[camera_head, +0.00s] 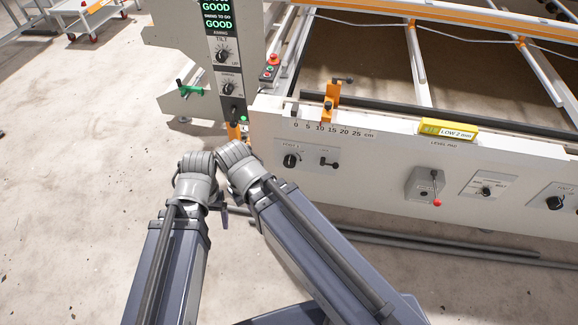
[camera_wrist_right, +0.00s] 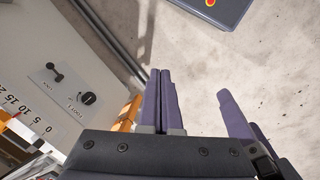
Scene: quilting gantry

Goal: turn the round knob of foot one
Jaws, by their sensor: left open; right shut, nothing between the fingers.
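The foot one panel on the white gantry face carries a round black knob (camera_head: 290,160), with a small black lever (camera_head: 331,164) to its right. The right wrist view also shows the knob (camera_wrist_right: 88,98) and the lever (camera_wrist_right: 54,70). My right gripper (camera_wrist_right: 160,75) is shut and empty, apart from the knob and to its right in that view. In the head view the right wrist hides its fingers. My left gripper (camera_head: 224,212) is left of the panel, mostly hidden by its wrist; a purple finger shows. It is open and touches no knob.
An orange post (camera_head: 234,131) stands at the gantry's corner near my wrists. A lever box with a red-tipped handle (camera_head: 437,202) and other knobs sit farther right. Grey rails (camera_head: 420,243) lie on the floor below the panel.

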